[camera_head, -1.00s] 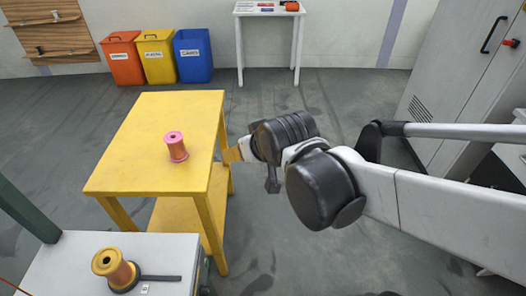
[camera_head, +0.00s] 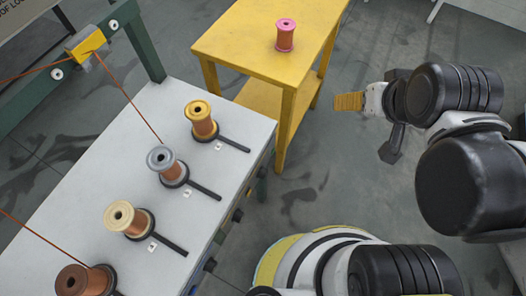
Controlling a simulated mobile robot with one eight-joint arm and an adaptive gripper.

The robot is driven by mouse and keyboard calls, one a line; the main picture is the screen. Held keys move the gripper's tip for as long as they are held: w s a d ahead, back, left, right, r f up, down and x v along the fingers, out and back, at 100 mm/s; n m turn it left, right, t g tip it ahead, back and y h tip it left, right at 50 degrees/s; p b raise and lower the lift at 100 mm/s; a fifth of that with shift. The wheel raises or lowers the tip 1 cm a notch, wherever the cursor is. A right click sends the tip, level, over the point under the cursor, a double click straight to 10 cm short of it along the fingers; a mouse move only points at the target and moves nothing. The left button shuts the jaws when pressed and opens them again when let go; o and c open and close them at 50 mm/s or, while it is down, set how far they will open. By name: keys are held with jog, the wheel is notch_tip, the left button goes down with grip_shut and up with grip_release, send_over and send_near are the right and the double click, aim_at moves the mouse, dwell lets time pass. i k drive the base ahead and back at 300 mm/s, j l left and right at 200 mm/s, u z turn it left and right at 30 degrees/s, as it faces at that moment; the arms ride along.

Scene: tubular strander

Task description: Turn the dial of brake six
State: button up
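The white bench (camera_head: 95,170) at the left carries a row of spools on dark round bases with black arms. They are a gold spool (camera_head: 201,122), a grey-topped spool (camera_head: 164,165), a cream-topped spool (camera_head: 126,220) and a brown spool (camera_head: 84,281). Small tags lie beside the bases, too small to read. Small dark knobs (camera_head: 237,215) show along the bench's right side; I cannot tell which belongs to brake six. My gripper (camera_head: 350,102), with a yellow ribbed end, hangs over the floor right of the yellow table, apart from the bench. Its opening is not clear.
A yellow table (camera_head: 245,45) with a lower shelf stands behind the bench and holds a pink-topped spool (camera_head: 285,36). Copper wires run from a green frame (camera_head: 140,45) to the spools. The floor between bench and gripper is open.

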aim_at(262, 173)
jog(key=k+j+u, duration=0.1)
jog(key=u, duration=1.05)
jog(key=k+j, duration=0.05)
